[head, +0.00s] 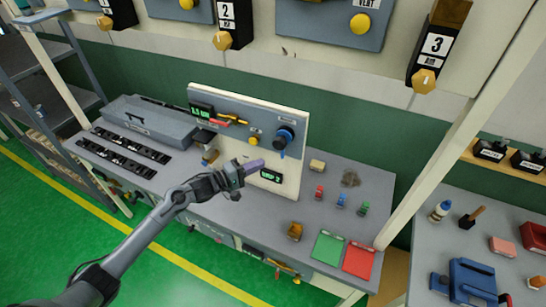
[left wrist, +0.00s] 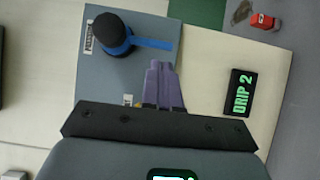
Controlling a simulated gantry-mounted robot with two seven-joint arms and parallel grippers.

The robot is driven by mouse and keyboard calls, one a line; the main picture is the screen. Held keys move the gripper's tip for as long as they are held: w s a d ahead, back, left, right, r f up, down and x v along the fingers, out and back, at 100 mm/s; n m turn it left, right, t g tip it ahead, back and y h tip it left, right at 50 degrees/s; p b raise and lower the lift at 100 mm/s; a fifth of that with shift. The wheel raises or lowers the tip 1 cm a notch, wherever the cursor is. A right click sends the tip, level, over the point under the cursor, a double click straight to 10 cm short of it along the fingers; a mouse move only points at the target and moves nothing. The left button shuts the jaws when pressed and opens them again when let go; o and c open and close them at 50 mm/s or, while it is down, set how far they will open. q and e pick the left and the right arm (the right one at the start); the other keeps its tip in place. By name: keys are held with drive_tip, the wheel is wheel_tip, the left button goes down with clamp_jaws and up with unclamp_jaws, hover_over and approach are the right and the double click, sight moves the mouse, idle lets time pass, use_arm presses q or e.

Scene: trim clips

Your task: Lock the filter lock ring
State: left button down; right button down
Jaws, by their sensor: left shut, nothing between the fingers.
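The filter lock ring appears as a blue ring with a lever (head: 283,154) around a black round cap (head: 287,136), on the right of the upright panel. In the left wrist view the blue lever (left wrist: 150,44) points right from the black cap (left wrist: 107,33). My left gripper (head: 260,163), with purple fingers, is in front of the panel, below and left of the ring. In the left wrist view its shut, empty fingertips (left wrist: 160,64) appear just below the lever's outer end, with a small gap in the picture. Depth to the lever is unclear. My right gripper is not in view.
The panel (head: 240,112) also carries a green readout (head: 202,110), a red-and-yellow part (head: 231,120) and a yellow knob (head: 253,140). A "DRIP 2" display (head: 271,176) is beneath the ring. Small coloured parts and green and red trays (head: 328,248) lie on the bench to the right.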

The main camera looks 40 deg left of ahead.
sight(283, 155)
use_arm(q)
drive_tip(key=x, duration=0.6)
drive_tip(key=shift+w+p, duration=0.25)
drive_tip(key=shift+p, duration=0.2)
drive_tip(key=shift+d, duration=0.1)
drive_tip(key=shift+w+d+f+n, duration=0.1)
drive_tip(key=shift+d+f+n, duration=0.05)
drive_tip(key=shift+d+n, duration=0.3)
drive_tip(key=shift+w+d+r+n+t+y, duration=0.35)
drive_tip(key=shift+d+n+t, duration=0.6)
drive_tip(key=shift+n, duration=0.85)
drive_tip(key=shift+w+d+r+n+t+y, duration=0.1)
drive_tip(key=shift+d+n+t+y, duration=0.4)
drive_tip(key=shift+d+n+t, duration=0.9)
drive_tip(key=shift+w+d+r+n+t+y, duration=0.25)
drive_tip(key=shift+d+n+t+y, duration=0.3)
drive_tip(key=shift+n, duration=1.6)
drive_tip(key=shift+s+a, duration=0.1)
drive_tip(key=shift+a, duration=0.1)
